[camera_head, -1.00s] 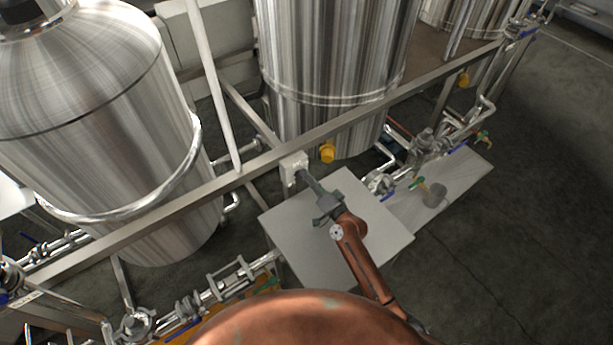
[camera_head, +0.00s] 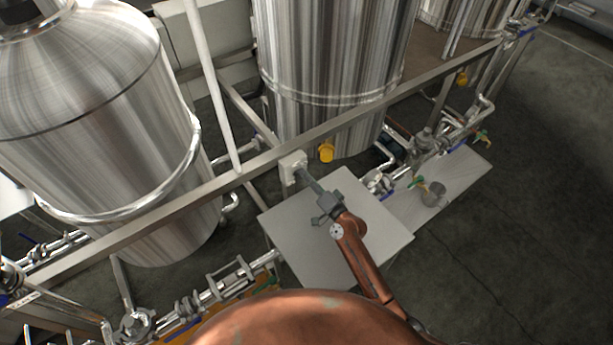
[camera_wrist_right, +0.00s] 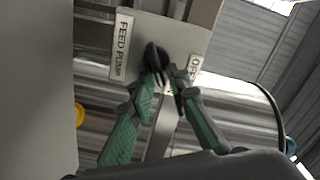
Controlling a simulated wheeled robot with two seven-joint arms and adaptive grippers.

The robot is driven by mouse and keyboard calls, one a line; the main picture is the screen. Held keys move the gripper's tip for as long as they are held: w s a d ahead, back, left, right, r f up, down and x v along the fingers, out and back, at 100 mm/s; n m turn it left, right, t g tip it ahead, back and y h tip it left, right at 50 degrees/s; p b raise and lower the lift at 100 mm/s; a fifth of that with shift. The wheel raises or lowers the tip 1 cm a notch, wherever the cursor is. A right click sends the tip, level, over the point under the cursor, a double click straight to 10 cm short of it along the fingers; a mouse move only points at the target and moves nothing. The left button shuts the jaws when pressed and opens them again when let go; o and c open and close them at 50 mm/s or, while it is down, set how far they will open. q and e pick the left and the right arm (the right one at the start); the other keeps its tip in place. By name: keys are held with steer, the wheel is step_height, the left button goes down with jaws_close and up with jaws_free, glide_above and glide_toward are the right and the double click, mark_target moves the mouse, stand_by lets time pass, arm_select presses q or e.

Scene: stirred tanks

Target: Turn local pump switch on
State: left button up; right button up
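The local pump switch is a black knob (camera_wrist_right: 153,57) on a grey plate, between a "FEED PUMP" label (camera_wrist_right: 122,46) and a second label starting with "O" (camera_wrist_right: 194,68) in the right wrist view. My right gripper (camera_head: 302,174) reaches the box from the lower right. In the right wrist view its green-padded fingers (camera_wrist_right: 161,82) are drawn together, their tips at the lower part of the knob, one on each side. My left gripper is not in view.
A long steel rail (camera_head: 232,180) runs beside the box. Large steel tanks (camera_head: 330,60) stand behind it. A flat grey panel (camera_head: 310,250) lies under my right forearm. Pipes and valves (camera_head: 425,145) stand at the right, with open floor beyond.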

steer(key=shift+o, duration=0.4)
steer(key=v, duration=1.2)
steer(key=shift+a, duration=0.1)
